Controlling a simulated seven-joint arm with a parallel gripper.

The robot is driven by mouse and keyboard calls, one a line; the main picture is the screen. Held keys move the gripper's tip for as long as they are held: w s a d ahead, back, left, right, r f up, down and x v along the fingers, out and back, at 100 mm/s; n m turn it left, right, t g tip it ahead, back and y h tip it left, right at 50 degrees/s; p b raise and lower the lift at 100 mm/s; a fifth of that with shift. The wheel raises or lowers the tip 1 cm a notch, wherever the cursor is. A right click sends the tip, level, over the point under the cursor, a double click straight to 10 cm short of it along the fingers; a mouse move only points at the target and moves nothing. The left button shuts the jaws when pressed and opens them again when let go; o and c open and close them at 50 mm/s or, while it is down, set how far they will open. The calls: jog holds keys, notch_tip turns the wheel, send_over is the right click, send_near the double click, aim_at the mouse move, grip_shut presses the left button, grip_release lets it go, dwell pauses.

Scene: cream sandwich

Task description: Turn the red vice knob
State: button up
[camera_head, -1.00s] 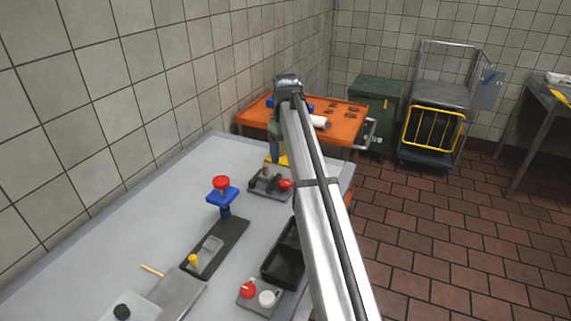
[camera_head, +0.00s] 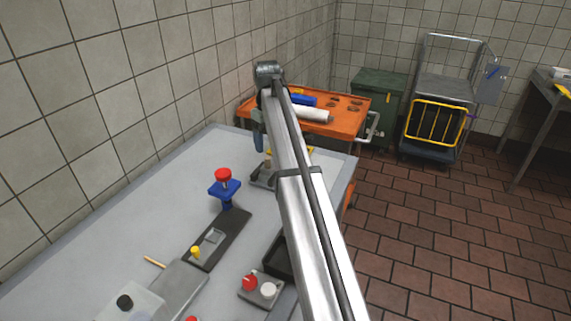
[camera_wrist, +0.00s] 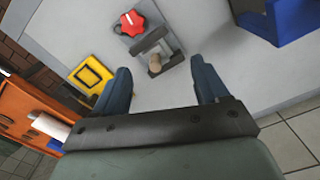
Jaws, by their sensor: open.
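The red vice knob (camera_wrist: 131,23) is a lobed red handle at the end of the small grey vice (camera_wrist: 153,42), near the top of the wrist view. In the head view my arm hides the knob, and only the left part of the vice (camera_head: 262,176) shows. My gripper (camera_wrist: 161,78) is open with nothing between its blue fingers. The vice and knob lie beyond the fingertips in the wrist view, apart from them. In the head view my gripper (camera_head: 258,140) hangs over the far end of the table, just beyond the vice.
A blue press with a red top (camera_head: 223,176) stands left of the vice. A yellow square piece (camera_wrist: 90,75) lies near the left finger. A panel with a red dial (camera_head: 249,282) sits nearer. An orange cart (camera_head: 345,103) stands beyond the grey table (camera_head: 150,220).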

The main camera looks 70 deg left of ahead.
jog(key=a+n+t+h, duration=0.2)
jog(key=a+n+t, duration=0.1)
jog(key=shift+w+a+f, duration=0.1)
jog(key=shift+a, duration=0.2)
jog(key=shift+w+d+n+h, duration=0.3)
jog(key=shift+d+n, duration=0.1)
jog(key=shift+n, duration=0.8)
jog(key=x, duration=1.3)
jog(key=shift+w+d+f, duration=0.1)
jog(key=shift+w+d, duration=0.15)
jog(key=shift+d, duration=0.1)
jog(key=shift+c, duration=0.2)
